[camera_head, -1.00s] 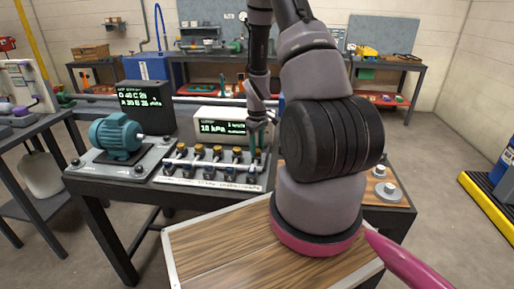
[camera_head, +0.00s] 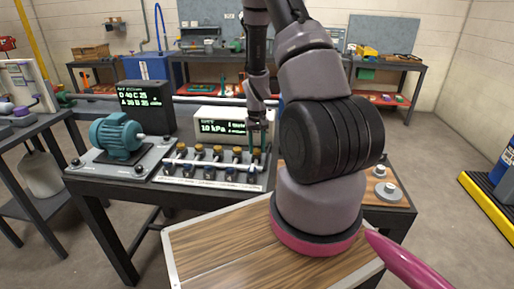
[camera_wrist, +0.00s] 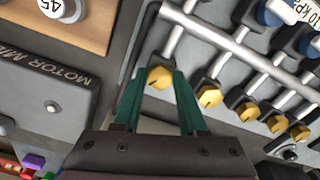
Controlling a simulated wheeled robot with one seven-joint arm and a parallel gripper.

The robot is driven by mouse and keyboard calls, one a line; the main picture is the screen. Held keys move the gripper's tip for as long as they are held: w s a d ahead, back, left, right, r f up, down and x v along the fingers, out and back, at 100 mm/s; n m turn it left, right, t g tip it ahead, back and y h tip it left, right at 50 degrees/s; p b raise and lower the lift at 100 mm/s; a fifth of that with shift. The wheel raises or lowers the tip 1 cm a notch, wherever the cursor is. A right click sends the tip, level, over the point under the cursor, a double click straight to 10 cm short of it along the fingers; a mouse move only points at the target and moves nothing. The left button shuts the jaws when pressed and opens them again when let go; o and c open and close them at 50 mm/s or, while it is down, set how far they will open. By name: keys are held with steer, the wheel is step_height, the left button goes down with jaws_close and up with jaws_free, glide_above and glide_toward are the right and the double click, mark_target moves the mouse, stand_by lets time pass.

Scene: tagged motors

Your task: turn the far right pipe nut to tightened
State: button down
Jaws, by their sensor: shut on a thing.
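The far right pipe nut is a brass hex nut (camera_wrist: 159,77) at the end of a row of similar nuts on a pipe manifold (camera_head: 212,178). In the wrist view it sits between the two teal fingertips of my gripper (camera_wrist: 160,74). My gripper (camera_head: 257,143) points down onto the right end of the row in the head view and is shut on this nut. A dark groove shows on the nut's face. The fingers partly cover its sides, and I cannot tell how tight it is.
The neighbouring brass nut (camera_wrist: 209,96) is close beside the right finger. A pressure display (camera_head: 218,126) reading 10 kPa stands behind the row. A teal motor (camera_head: 117,137) is at the left. A wooden board with round metal parts (camera_head: 387,190) lies at the right.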

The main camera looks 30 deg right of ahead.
mark_target(256, 150)
steer(key=m, duration=0.5)
steer(key=shift+m, duration=0.3)
steer(key=m, duration=0.4)
steer(key=shift+w+m, duration=0.1)
steer(key=shift+m, duration=0.3)
steer(key=shift+c, duration=2.2)
jaws_free()
step_height(256, 150, up, 11)
steer(key=shift+f, duration=0.1)
